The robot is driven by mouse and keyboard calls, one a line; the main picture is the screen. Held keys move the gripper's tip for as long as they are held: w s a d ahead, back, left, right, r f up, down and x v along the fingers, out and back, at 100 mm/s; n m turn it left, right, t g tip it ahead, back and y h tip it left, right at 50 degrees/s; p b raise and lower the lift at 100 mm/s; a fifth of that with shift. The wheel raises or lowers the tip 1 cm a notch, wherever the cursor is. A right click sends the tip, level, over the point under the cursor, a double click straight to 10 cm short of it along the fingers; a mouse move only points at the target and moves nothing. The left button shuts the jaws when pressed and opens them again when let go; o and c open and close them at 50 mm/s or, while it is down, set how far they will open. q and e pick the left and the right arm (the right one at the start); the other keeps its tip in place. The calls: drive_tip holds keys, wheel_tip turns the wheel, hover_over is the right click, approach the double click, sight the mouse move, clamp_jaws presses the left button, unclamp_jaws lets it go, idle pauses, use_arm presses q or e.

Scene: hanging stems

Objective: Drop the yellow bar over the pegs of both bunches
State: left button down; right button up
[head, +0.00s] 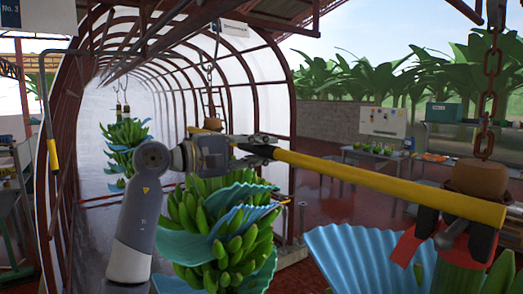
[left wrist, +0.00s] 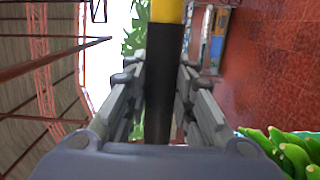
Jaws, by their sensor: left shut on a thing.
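The yellow bar (head: 390,180) slants from my left gripper down to the right. The near bunch (head: 492,275) hangs at right, mostly cut off. The bar's far end passes in front of its brown stem top (head: 478,178); a grey peg-like part (head: 452,234) shows just below the bar. I cannot tell whether they touch. The other bunch (head: 225,225) hangs behind my left arm; its peg is not clear. My right gripper is not in view.
A chain (head: 490,80) holds the near bunch. Blue sheets (head: 350,255) stick out around both bunches. A further bunch (head: 122,150) hangs in the arched tunnel. A table (head: 375,158) stands at the back. Red floor (head: 325,215) shows between the bunches.

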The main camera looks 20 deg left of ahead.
use_arm(q)
drive_tip(key=shift+f, duration=0.25)
drive_tip(key=c, duration=1.3)
unclamp_jaws()
drive_tip(key=shift+r, duration=0.1)
